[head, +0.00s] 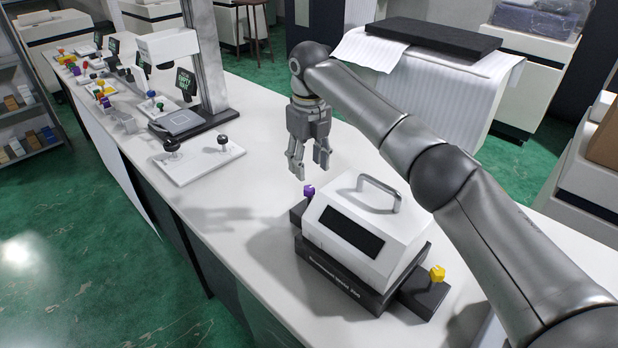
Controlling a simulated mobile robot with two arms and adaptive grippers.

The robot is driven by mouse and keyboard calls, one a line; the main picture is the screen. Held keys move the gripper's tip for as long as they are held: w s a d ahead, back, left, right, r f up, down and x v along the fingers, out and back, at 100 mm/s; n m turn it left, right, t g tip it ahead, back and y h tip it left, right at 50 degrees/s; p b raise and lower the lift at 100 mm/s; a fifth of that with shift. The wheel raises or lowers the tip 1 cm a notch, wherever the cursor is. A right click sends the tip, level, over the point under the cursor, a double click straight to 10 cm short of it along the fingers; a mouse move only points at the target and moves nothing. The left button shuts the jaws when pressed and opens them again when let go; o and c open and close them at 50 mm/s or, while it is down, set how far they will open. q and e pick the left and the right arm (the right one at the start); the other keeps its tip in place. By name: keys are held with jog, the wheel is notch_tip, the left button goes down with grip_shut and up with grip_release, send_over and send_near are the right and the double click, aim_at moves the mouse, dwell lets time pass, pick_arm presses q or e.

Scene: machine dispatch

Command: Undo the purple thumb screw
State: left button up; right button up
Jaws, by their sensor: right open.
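The purple thumb screw (309,191) sits on the dark block at the left end of a white instrument (376,210) with a handle on top. A yellow thumb screw (437,273) sits on the dark block at its right end. My right gripper (310,174) points down just above the purple screw, with its fingers apart and nothing between them. It appears a short way clear of the screw, though the exact gap is hard to tell. The left gripper is not in view.
The instrument stands on a dark base (340,276) on a long white bench (262,178). A white plate with black knobs (198,160) and a stand with a column (202,60) are farther back. Small coloured parts (100,88) lie at the far end. Bare bench surrounds the instrument's left side.

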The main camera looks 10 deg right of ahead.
aim_at(309, 187)
jog(key=shift+r, duration=2.65)
